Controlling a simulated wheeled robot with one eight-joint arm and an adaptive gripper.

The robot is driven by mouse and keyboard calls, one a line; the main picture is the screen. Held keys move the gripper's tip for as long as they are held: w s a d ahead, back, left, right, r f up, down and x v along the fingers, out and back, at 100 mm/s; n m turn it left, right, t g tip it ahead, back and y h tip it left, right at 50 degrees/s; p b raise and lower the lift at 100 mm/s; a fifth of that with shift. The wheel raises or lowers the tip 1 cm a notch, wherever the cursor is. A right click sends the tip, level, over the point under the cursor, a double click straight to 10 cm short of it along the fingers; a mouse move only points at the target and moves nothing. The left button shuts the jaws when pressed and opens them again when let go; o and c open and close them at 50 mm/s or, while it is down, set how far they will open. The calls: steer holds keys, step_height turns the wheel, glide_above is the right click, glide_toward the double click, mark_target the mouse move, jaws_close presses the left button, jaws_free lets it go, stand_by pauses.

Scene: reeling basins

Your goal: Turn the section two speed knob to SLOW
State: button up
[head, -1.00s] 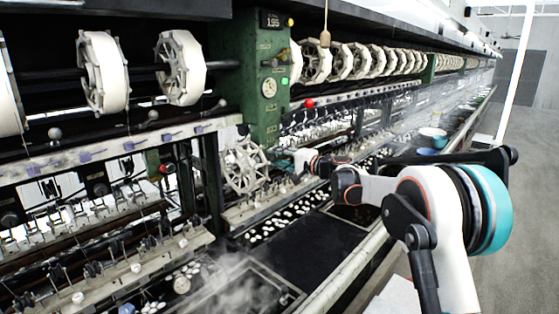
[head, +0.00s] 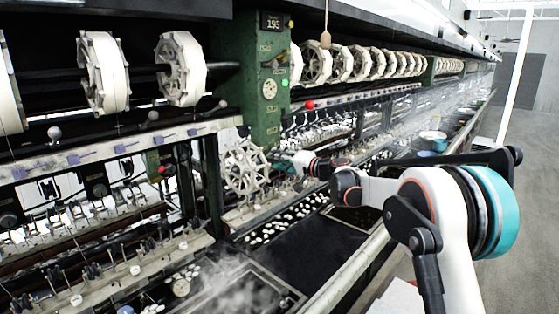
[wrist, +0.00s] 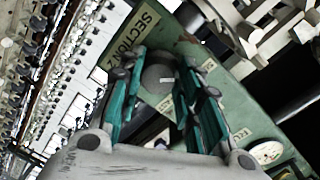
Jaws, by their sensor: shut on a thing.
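The section two speed knob (wrist: 158,79) is a grey round knob with a small pale mark, on a green panel (wrist: 185,45) marked SECTION 2. My gripper (wrist: 166,76) has its teal fingers on both sides of the knob and is shut on it. The fingers cover parts of the small labels around the knob, and I cannot read them or tell the knob's setting. In the head view my gripper (head: 287,164) is small, beside a white reel low on the machine, and the knob cannot be made out.
A white spoked reel (head: 246,168) stands just left of my gripper. A green post (head: 262,110) with a round dial (head: 270,89) rises above. Dark basins (head: 310,243) with white cocoons and steam lie below. The aisle floor (head: 530,190) at the right is clear.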

steer(key=shift+a, duration=0.1)
steer(key=o, duration=1)
steer(key=shift+w+a+f, duration=0.1)
steer(key=shift+a, duration=0.1)
steer(key=shift+d, duration=0.1)
steer(key=shift+d, duration=0.1)
steer(key=v, duration=1.2)
